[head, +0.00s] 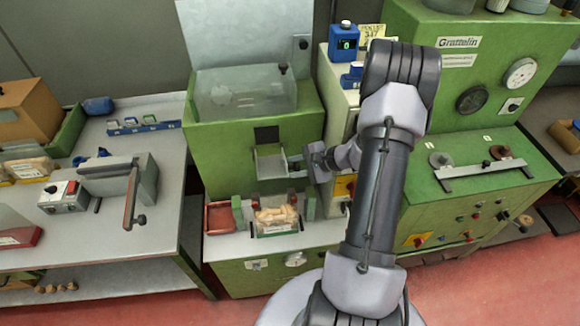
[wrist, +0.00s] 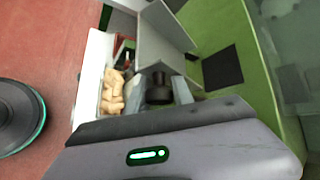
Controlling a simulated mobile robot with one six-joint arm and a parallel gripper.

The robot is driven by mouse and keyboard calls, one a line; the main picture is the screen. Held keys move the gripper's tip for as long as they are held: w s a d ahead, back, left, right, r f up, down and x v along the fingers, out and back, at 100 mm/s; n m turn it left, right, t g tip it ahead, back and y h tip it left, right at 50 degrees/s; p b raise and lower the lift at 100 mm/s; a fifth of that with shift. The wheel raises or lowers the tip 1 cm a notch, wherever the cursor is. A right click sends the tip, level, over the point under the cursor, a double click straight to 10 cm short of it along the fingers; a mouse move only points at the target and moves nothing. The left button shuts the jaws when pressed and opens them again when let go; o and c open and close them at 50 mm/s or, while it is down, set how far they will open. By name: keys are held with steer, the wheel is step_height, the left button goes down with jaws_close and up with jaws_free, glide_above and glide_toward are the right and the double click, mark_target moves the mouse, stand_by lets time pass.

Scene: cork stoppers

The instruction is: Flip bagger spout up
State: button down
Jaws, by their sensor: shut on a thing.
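The bagger (head: 215,150) is a green machine with a clear-lidded hopper. Its spout (head: 268,164) is a pale grey metal chute sticking out below a dark square opening. In the wrist view the spout (wrist: 165,35) shows as a grey plate with a raised side, beside the dark opening (wrist: 222,68). My gripper (head: 296,166) is at the spout's right side. In the wrist view my gripper (wrist: 158,90) has its two grey fingers on either side of a dark knob at the spout, and it is shut on it. The contact itself is partly hidden.
A clear bin of corks (head: 276,218) stands under the spout; the corks (wrist: 113,92) also show in the wrist view. A red tray (head: 219,217) is beside it. A green control cabinet (head: 470,200) stands right, a workbench (head: 110,235) left. Red floor lies in front.

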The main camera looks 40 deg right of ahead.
stand_by(0.5)
steer(key=c, duration=1.1)
jaws_free()
steer(key=shift+w, duration=0.1)
steer(key=shift+r, duration=0.1)
steer(key=p+v, duration=0.2)
steer(key=v, duration=1.5)
steer(key=shift+d+r, duration=0.15)
steer(key=shift+d, duration=0.1)
